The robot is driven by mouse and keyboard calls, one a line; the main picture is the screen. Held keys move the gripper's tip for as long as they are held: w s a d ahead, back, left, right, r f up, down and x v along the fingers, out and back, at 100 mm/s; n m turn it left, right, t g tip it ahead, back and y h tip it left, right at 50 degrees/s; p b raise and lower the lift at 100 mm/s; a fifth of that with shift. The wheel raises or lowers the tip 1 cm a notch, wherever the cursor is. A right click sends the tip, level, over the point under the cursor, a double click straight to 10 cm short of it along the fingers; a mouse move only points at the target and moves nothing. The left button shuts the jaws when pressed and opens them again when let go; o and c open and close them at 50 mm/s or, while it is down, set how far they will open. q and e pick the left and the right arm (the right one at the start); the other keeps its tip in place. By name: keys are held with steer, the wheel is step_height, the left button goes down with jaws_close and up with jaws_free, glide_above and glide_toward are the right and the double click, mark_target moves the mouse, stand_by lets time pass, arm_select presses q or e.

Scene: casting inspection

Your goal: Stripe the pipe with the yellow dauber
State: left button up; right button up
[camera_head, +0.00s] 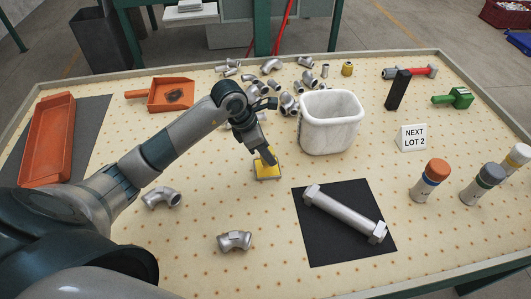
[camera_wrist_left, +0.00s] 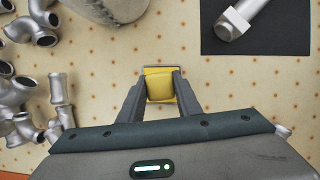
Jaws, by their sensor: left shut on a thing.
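The pipe (camera_head: 344,212) is silver with a hex fitting at each end. It lies diagonally on a black mat (camera_head: 312,248), and one end shows in the wrist view (camera_wrist_left: 238,20). My left gripper (camera_head: 264,156) is left of the mat, pointing down, shut on a yellow block (camera_wrist_left: 159,86), which I take for the yellow dauber. The pipe is apart from the gripper. My right gripper is not in view.
A white bin (camera_head: 331,122) stands behind the gripper, with loose silver fittings around it. Capped bottles (camera_head: 430,180) and a "NEXT LOT 2" sign (camera_head: 412,138) stand at right.

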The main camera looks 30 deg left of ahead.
mark_target(273, 149)
arm_select(q)
steer(key=shift+r+p, duration=1.15)
steer(key=shift+r, duration=1.05)
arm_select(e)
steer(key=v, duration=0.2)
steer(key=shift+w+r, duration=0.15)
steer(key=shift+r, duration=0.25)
arm_select(q)
steer(key=s+d+r+m+g+h, duration=0.1)
steer(key=s+d+r+m+g, duration=0.15)
steer(key=d+m, duration=0.3)
steer(key=s+d+r+m+g, duration=0.1)
steer(key=d+r+m+g, duration=0.15)
steer(key=d+m, duration=0.35)
steer(key=s+a+r+m+g+y, duration=0.2)
steer(key=s+a+r+m+y, duration=0.2)
steer(key=s+m, duration=0.4)
steer(key=shift+s+r+m+g, duration=0.2)
steer(key=shift+r+m+g, duration=0.25)
steer(key=shift+m, duration=3.2)
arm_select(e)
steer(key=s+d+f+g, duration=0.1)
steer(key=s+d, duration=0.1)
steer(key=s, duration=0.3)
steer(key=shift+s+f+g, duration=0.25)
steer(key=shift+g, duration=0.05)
